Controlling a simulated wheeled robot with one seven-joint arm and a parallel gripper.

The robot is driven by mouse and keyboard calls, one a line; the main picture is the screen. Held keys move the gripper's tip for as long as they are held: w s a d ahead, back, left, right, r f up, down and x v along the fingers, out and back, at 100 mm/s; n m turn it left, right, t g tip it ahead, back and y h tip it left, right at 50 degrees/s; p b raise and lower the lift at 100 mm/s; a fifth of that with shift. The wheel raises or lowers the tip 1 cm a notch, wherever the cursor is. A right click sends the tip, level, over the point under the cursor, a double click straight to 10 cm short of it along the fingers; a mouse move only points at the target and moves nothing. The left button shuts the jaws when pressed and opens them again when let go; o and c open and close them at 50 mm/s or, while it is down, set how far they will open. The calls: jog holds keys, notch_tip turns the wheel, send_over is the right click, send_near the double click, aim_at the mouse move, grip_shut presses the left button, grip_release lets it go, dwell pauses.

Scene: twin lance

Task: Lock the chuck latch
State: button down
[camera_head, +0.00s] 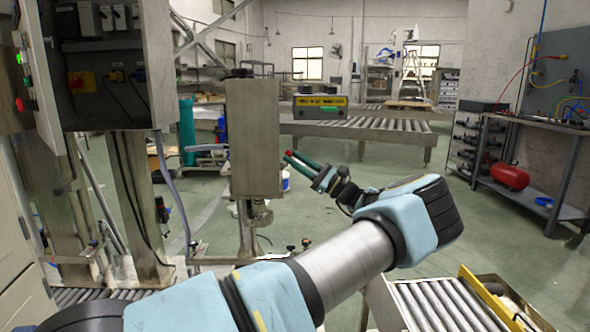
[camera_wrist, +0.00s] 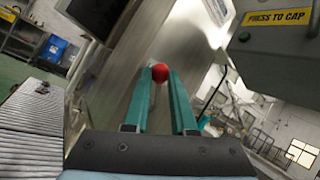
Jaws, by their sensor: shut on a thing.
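A small round red knob (camera_wrist: 160,72) shows in the wrist view between the tips of my gripper's two teal fingers. My gripper (camera_wrist: 160,80) is shut on it. In the head view my gripper (camera_head: 291,158) is at the right side of a tall grey metal box (camera_head: 253,138), with a bit of red at its fingertips. The red knob looks like the handle of the chuck latch, but the chuck and the rest of the latch cannot be made out. A brushed metal panel (camera_wrist: 133,60) lies behind the fingers in the wrist view.
A grey box labelled "PRESS TO CAP" (camera_wrist: 277,17) is close at the upper right of the wrist view. An open control cabinet (camera_head: 103,90) stands at left in the head view. A roller conveyor (camera_head: 435,305) is at front right. The floor behind my arm is open.

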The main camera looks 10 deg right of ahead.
jog(key=shift+s+f+n+g+y+b, duration=0.15)
jog(key=shift+n+g+y+b, duration=0.35)
jog(key=shift+n, duration=0.5)
jog(key=c, duration=1)
grip_release()
jog(key=b+v, duration=0.2)
jog(key=v, duration=0.9)
jog(key=shift+a, duration=0.1)
